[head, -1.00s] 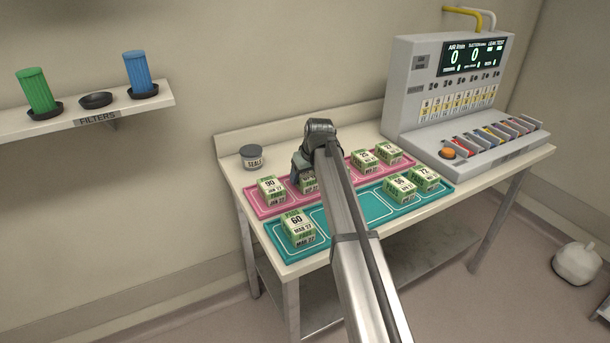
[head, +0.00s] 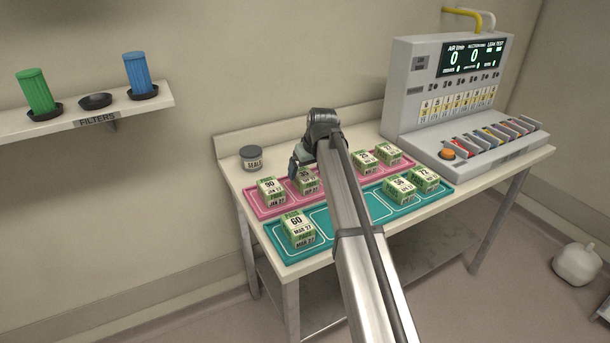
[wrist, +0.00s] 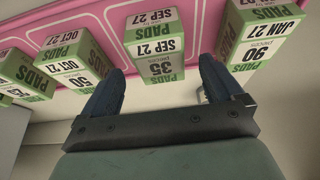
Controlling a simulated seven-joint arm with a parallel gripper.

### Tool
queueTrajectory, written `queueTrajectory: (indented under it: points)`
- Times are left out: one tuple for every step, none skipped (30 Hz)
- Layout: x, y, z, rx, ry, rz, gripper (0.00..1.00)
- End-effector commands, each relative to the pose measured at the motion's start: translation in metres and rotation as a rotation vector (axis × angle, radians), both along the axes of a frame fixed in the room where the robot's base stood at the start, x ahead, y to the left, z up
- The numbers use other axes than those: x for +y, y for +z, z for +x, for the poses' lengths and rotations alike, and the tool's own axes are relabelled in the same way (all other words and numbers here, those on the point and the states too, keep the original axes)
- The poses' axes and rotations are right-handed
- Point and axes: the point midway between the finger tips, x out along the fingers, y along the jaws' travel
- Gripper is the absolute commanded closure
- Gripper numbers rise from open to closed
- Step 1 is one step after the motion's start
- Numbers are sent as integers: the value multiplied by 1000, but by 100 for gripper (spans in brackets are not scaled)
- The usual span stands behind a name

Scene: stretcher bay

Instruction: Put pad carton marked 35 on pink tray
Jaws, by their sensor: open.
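The pad carton marked 35 (head: 306,182), green and white, sits upright on the pink tray (head: 253,203), right of the carton marked 90 (head: 269,190). In the wrist view the 35 carton (wrist: 153,47) stands on the pink surface (wrist: 203,22) between the lines of my two fingers. My gripper (head: 298,164) is open and empty, just above and behind the carton. In the wrist view its dark blue fingers (wrist: 160,80) are spread apart with a gap between them and the carton. My arm hides part of the tray's middle.
A teal tray (head: 272,236) in front holds the carton marked 60 (head: 299,229) and two more (head: 400,190) at right, with bare slots between. Two cartons (head: 363,161) stand on the pink tray's right. A lidded grey jar (head: 251,157) and a test console (head: 440,90) flank the trays.

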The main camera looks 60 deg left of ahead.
Motion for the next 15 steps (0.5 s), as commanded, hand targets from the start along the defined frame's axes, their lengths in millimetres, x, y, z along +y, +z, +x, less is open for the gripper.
queueTrajectory:
  points:
    - [-5, 10, 0, -1, 0, 2, 6]
    - [-7, 15, 0, -1, 0, 2, 6]
    - [-10, 23, 0, 0, 0, 2, 6]
    - [-12, 28, 0, 0, 0, 2, 6]
    - [-14, 33, 0, 0, 0, 2, 6]
    - [-16, 39, 0, 0, 0, 2, 6]
    - [-18, 43, 0, 0, 0, 1, 6]
    - [-20, 48, 0, 0, 0, 1, 6]
    - [-22, 53, 0, 0, 0, 1, 6]
    - [-24, 56, 0, 0, 0, 1, 6]
    - [-25, 59, 0, 0, 0, 1, 6]
    - [-26, 63, 0, 0, 0, 1, 6]
    - [-27, 65, 0, 0, 0, 1, 6]
    - [-28, 68, 0, 0, 0, 0, 6]
    - [-29, 70, 0, 0, 0, 0, 6]
